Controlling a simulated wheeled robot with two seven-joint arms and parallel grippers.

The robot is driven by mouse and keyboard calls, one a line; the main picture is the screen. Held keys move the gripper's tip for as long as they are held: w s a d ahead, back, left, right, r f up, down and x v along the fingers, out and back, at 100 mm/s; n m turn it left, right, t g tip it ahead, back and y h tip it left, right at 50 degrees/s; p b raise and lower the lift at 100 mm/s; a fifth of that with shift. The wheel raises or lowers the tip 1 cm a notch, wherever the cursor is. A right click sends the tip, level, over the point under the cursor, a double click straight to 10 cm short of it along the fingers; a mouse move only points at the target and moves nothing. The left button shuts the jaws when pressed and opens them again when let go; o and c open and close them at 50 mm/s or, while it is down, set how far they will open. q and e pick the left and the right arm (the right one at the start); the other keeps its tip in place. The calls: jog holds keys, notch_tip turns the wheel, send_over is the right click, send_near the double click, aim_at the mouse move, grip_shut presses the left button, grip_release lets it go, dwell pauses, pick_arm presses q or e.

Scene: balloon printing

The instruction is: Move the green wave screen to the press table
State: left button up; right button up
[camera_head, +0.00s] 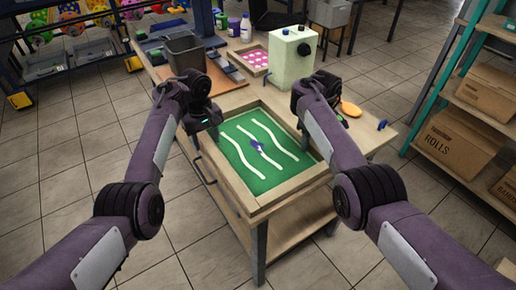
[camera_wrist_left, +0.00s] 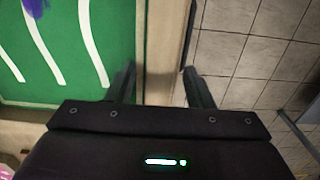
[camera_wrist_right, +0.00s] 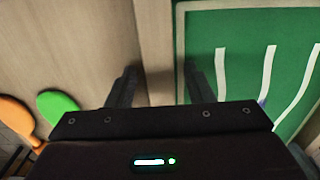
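The green wave screen (camera_head: 263,180) is a wood-framed green panel with white wavy lines and a purple mark. It lies at the near end of a wooden table (camera_head: 295,235). My left gripper (camera_head: 212,131) is at the frame's left side. In the left wrist view its open fingers (camera_wrist_left: 160,88) straddle the wooden rail (camera_wrist_left: 165,40), one on each side. My right gripper (camera_head: 299,122) is at the frame's right side. In the right wrist view its spread fingers (camera_wrist_right: 157,88) straddle the opposite rail (camera_wrist_right: 156,40). I cannot tell whether any finger touches wood.
A pale green machine (camera_head: 292,58) with a black knob, a grey bin (camera_head: 185,53) and a pink-dotted frame (camera_head: 255,60) stand behind the screen. An orange paddle (camera_head: 350,108) lies to the right. A shelf with cardboard boxes (camera_head: 455,140) is further right. Tiled floor is open at left.

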jog(key=shift+r, duration=0.1)
pick_arm(q)
notch_tip(320, 180, up, 12)
pick_arm(e)
notch_tip(320, 180, up, 12)
dwell(0.9)
dwell(0.4)
